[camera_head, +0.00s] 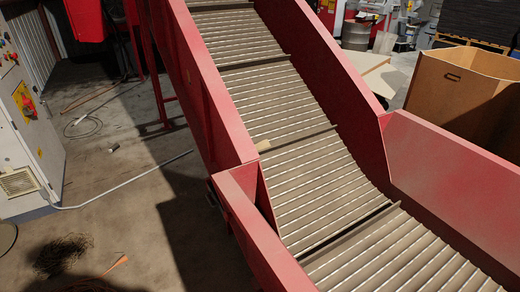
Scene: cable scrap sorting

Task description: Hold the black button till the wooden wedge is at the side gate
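The left wall has a joint or gap (264,190) a little below the piece; I cannot tell for sure whether this is the side gate. A white control cabinet (30,150) stands at the far left with small buttons near its top edge and a red switch on a yellow plate (25,101). I cannot make out which button is black. Neither of my grippers shows.
A large brown box (455,95) stands right of the conveyor. A pale cable (125,182) runs across the floor from the cabinet. A dark wire tangle (62,254) and an orange piece (117,263) lie at the lower left. Floor between cabinet and conveyor is mostly clear.

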